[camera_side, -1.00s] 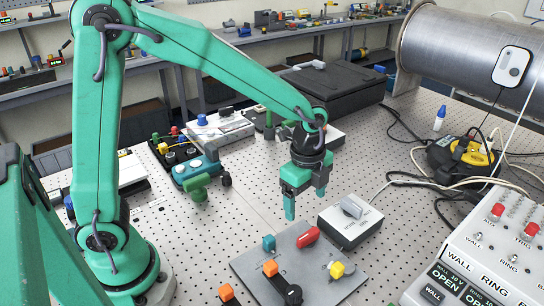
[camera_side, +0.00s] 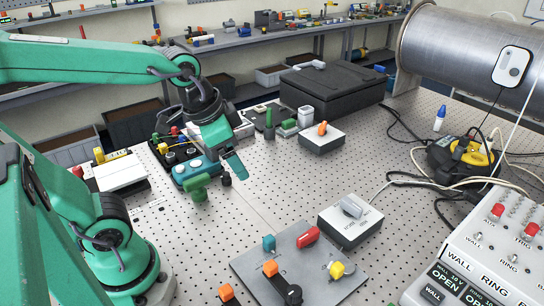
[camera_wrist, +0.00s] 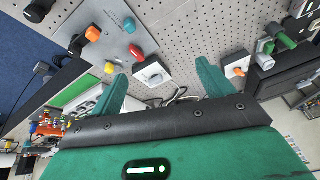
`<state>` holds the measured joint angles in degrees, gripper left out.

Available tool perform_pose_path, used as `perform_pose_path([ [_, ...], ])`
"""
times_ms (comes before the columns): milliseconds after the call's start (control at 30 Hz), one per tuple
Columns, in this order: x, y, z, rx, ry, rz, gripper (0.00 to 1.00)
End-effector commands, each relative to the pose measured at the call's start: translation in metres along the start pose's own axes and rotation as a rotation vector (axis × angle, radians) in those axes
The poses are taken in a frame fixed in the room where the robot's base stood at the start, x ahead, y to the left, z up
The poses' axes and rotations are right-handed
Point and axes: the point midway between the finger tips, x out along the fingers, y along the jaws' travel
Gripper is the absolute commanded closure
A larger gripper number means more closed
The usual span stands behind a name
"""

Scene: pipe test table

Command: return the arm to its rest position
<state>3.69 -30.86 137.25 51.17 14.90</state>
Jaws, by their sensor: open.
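My green gripper (camera_side: 228,150) hangs in the air at left of centre in the side view, tilted down to the right. It is empty. In the wrist view its two fingers (camera_wrist: 160,92) stand wide apart with nothing between them.
A grey panel (camera_side: 250,268) with coloured knobs lies at the front, beside a white switch box (camera_side: 350,222). A control box (camera_side: 490,255) and steel pipe (camera_side: 465,55) stand at right. A black case (camera_side: 335,88) stands behind. The perforated table (camera_side: 275,185) is clear in the middle.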

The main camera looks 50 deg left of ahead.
Motion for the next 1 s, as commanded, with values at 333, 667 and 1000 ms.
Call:
perform_pose_path([
  [333, -0.019, -0.005, 0.032, -0.287, 0.088, -0.038, 0.20],
  [667, -0.021, -0.007, 0.035, -0.321, 0.095, -0.043, 0.00],
  [1000, -0.032, -0.051, 0.012, -0.310, 0.067, -0.103, 0.00],
])
